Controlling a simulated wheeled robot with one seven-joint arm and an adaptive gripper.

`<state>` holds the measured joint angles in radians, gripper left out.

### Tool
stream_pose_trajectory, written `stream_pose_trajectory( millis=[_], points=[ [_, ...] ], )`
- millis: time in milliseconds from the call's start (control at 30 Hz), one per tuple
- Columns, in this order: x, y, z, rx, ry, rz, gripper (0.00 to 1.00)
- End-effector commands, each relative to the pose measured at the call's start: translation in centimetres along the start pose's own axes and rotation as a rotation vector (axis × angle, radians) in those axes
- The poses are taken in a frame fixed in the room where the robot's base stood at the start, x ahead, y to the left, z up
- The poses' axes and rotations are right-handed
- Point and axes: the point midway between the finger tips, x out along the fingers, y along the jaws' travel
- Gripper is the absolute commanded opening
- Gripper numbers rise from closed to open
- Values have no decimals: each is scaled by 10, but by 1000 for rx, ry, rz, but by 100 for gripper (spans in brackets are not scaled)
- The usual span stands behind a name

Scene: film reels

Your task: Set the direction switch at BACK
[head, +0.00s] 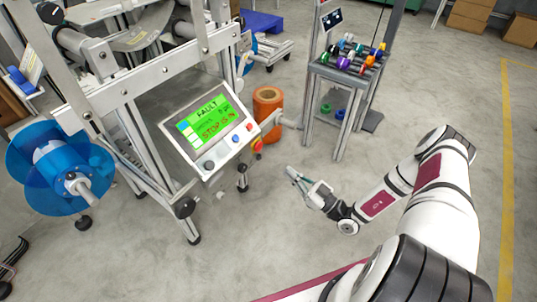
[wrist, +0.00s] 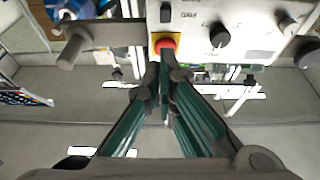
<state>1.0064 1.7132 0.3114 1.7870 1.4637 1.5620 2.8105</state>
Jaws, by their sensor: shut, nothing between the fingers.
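The control panel (head: 213,135) faces me on the machine frame, its green screen reading FAULT and STOP IS IN. Along its lower edge sit a dark knob (head: 208,165), small buttons and a red stop button (head: 257,145). In the wrist view, the panel's white face (wrist: 265,12) holds a black rocker (wrist: 165,12), a black round knob (wrist: 219,35) and the red stop button (wrist: 166,43).
A blue reel (head: 60,165) is mounted at the machine's left. An orange roll (head: 267,105) stands behind the panel. A small rack (head: 345,75) with several coloured spools stands at the back right. The floor around my gripper is clear.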

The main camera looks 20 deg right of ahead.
Motion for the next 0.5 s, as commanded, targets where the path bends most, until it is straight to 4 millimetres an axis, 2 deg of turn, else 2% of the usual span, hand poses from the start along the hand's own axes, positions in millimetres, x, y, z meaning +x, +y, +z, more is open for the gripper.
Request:
stream_pose_trajectory(
  millis=[333,500],
  points=[
    [1,0,0,2,0,1,0],
    [14,-1,1,1,2,-2,0]
  ],
)
